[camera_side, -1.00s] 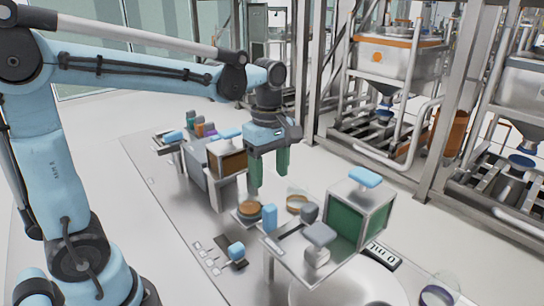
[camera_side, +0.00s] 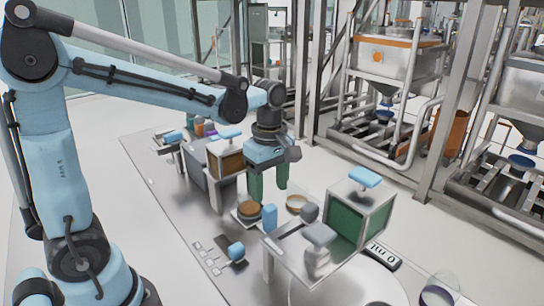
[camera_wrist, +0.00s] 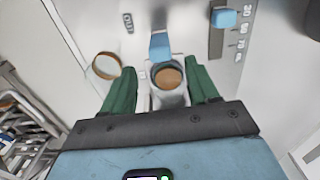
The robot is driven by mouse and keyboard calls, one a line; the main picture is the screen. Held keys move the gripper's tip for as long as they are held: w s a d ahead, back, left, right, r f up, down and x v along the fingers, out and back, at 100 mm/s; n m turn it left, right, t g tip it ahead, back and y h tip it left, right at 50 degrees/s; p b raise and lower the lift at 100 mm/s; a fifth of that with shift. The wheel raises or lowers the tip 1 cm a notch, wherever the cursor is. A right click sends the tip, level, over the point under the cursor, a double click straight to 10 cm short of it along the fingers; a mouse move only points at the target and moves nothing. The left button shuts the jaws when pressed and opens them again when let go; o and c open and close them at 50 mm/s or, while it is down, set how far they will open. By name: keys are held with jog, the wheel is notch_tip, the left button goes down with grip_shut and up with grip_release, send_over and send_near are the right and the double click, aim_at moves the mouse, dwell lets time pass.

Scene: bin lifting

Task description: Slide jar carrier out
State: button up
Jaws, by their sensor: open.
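A jar with brown contents (camera_side: 249,209) stands on a small light carrier by the machine's edge. A blue handle (camera_side: 269,217) stands upright beside it. My gripper (camera_side: 268,194) is open and points down just above and behind the handle, its two green fingers apart. In the wrist view the jar (camera_wrist: 168,78) appears between the fingers (camera_wrist: 163,72), with the blue handle (camera_wrist: 160,46) just beyond it. No contact shows. The carrier's lower part is mostly hidden by the jar and handle.
A clear round dish with a tan rim (camera_side: 296,203) stands right of the jar. A green-sided box with a blue handle (camera_side: 361,215) and a metal platform (camera_side: 290,255) are at the front right. A brown-fronted box (camera_side: 226,157) stands behind left. A blue slider knob (camera_side: 236,251) is front left.

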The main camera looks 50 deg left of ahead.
aim_at(270, 207)
jog(key=shift+f, duration=3.6)
grip_shut()
